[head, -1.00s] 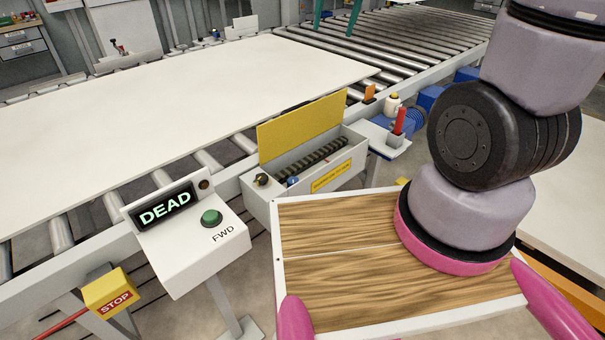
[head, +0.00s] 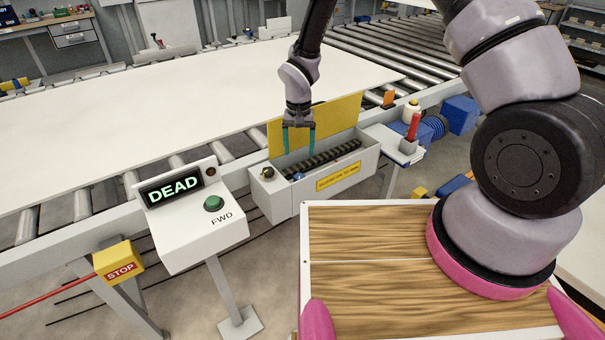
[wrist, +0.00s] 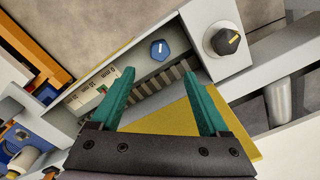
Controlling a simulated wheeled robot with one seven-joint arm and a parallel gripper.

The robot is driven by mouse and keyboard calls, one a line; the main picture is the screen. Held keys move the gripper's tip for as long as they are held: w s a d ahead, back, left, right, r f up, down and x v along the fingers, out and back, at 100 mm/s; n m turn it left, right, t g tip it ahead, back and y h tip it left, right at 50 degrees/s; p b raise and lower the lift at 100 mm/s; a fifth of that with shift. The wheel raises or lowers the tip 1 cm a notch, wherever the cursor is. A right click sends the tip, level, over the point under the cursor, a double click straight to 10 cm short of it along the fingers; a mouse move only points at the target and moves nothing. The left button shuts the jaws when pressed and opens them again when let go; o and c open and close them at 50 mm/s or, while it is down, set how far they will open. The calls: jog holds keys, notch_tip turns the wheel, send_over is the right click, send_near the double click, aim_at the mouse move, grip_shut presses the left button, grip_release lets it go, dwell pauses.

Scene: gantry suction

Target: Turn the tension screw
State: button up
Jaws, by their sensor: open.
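The drive box (head: 280,202) stands open against the conveyor frame, its yellow lid raised. A small blue screw head (head: 298,177) with a white mark, which looks like the tension screw, sits inside the box near its left end. It also shows in the wrist view (wrist: 159,50), just beyond the fingertips. A dark ribbed strip (head: 325,160) runs along the box beside it. My gripper (head: 299,154) has its teal fingers pointing down over the box, open and empty. In the wrist view the fingers (wrist: 158,76) are apart, with the screw between their lines and not touched.
A black knob with a yellow pointer (wrist: 225,41) is on the box end, close to the screw. The raised yellow lid (head: 345,118) is right behind my fingers. A console reading DEAD (head: 175,188) with a green button (head: 214,203) stands at left.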

aim_at(299, 176)
notch_tip(299, 176, down, 10)
jog(key=shift+f, duration=0.1)
dwell(0.4)
grip_shut()
jog(key=shift+n, duration=0.4)
